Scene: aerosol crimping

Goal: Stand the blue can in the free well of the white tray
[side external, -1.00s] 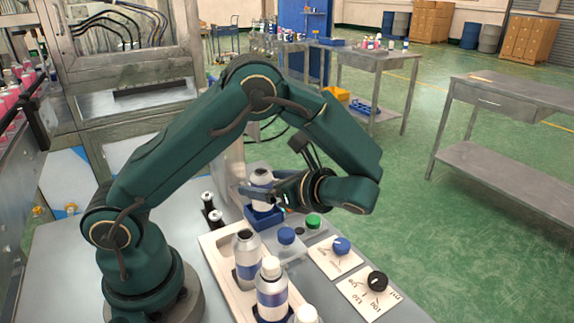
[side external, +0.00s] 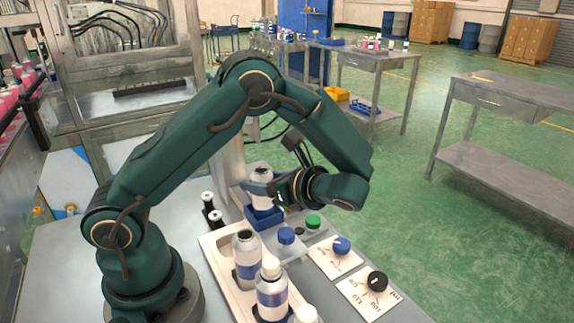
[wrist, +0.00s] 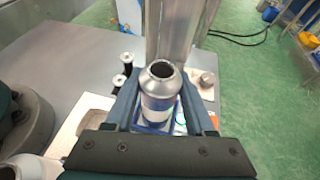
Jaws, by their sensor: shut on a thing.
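The can (side external: 262,178), silver with a blue and white band and an open top, is upright between the fingers of my gripper (side external: 256,189). In the wrist view the can (wrist: 160,96) sits between both fingers of my gripper (wrist: 162,108), which are shut on its sides. Its lower end is at a blue holder (side external: 265,218); I cannot tell whether it rests in it. The white tray (side external: 213,248) is nearer the camera, with similar cans in it; its free well is not clear in the side view. The wrist view shows a corner of the tray (wrist: 72,133).
A blue-capped item (side external: 286,236), a green cap (side external: 313,222) and cards with a blue knob (side external: 341,244) and a black knob (side external: 377,281) lie to the right. A metal column (wrist: 178,35) rises close behind the can.

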